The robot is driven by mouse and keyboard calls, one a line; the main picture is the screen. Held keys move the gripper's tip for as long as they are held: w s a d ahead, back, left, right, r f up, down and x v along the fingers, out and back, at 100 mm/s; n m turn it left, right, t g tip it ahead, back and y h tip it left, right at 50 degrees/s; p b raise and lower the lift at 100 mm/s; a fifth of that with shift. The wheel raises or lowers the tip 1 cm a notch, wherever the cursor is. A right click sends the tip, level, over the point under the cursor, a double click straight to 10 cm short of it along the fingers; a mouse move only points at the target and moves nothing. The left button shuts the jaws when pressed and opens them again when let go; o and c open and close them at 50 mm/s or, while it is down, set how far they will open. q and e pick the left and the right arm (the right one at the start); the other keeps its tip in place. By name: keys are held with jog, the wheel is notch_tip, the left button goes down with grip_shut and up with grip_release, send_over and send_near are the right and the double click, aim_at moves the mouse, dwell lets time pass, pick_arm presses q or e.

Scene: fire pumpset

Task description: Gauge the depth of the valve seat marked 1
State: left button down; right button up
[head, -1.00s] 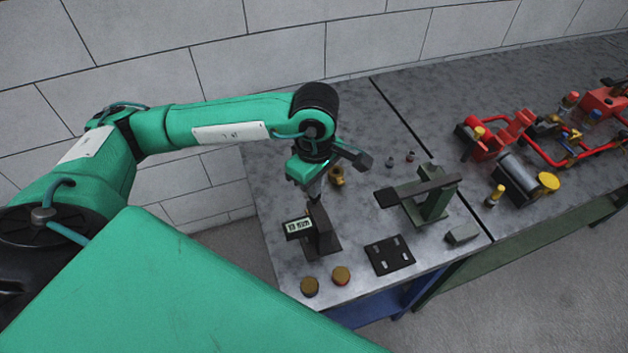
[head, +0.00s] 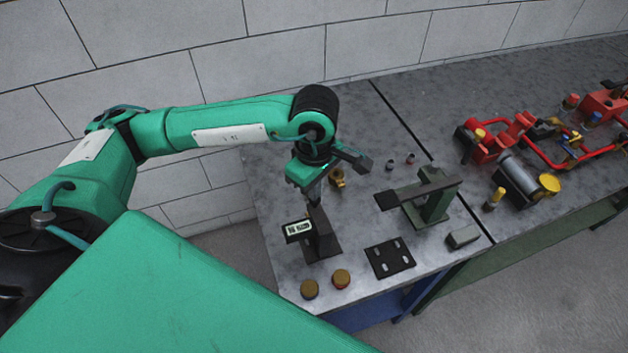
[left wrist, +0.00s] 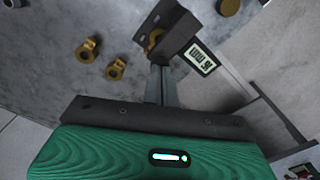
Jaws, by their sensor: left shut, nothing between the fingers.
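My left gripper (head: 314,198) is shut and empty, pointing down at the top of a dark depth gauge (head: 321,241) with a lit display (head: 298,229). In the left wrist view the shut fingers (left wrist: 161,90) reach to the gauge (left wrist: 168,32); I cannot tell whether they touch it. Its display (left wrist: 202,59) shows there too, the digits too blurred to read surely. A brass part (left wrist: 153,39) shows partly hidden by the gauge. Two brass ring-shaped parts (left wrist: 88,50) lie to the left. No mark 1 is readable. My right gripper is out of view.
Two round brass-topped pieces (head: 341,278) stand near the front edge. A black slotted plate (head: 390,258), a green stand with a dark arm (head: 436,204) and a small grey block (head: 463,237) lie to the right. Red pump pipework (head: 498,135) stands on the right bench.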

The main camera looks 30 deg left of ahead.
pick_arm(q)
notch_tip(320, 180, up, 7)
jog(key=p, duration=0.2)
dwell(0.5)
jog(key=shift+f, duration=0.15)
dwell(0.3)
